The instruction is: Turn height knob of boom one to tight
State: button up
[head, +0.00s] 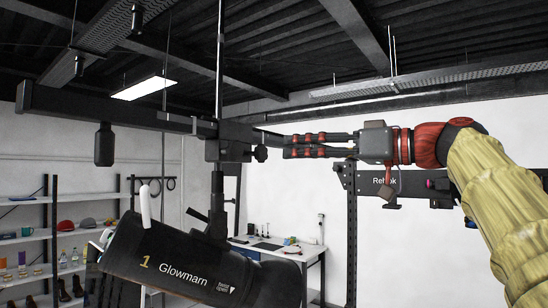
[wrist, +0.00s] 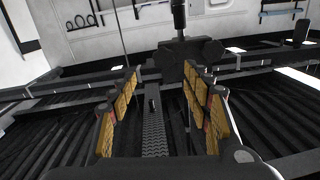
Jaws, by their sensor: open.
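A black lamp marked "1 Glowmarn" (head: 170,262) hangs at the lower left of the head view from a vertical post below the boom (head: 75,103). A dark clamp block (head: 228,142) joins post and boom, with a small dark knob (head: 261,153) on its right side. My gripper (head: 287,146) is open and empty, its fingers pointing left at the knob with a small gap. In the wrist view, the open yellow-padded fingers of my gripper (wrist: 160,72) frame the dark clamp block (wrist: 185,58) ahead. Which dark lobe there is the height knob, I cannot tell.
A black counterweight (head: 104,145) hangs from the boom at left. A black stand marked "Rehok" (head: 385,181) is below and behind my arm. Shelves (head: 30,238) and a white desk (head: 300,252) are farther back. Open air surrounds the fingers.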

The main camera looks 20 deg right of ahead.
aim_at(263, 153)
jog(key=shift+n, duration=0.5)
jog(key=x, duration=0.2)
jog(key=p+x, duration=0.1)
jog(key=x, duration=0.1)
jog(key=p+x, duration=0.1)
jog(key=x, duration=0.1)
jog(key=shift+a, duration=0.55)
jog(key=shift+w+a+f, duration=0.15)
jog(key=shift+w+a, duration=0.15)
jog(key=shift+w, duration=0.2)
jog(key=shift+c, duration=0.4)
jog(key=c, duration=1.1)
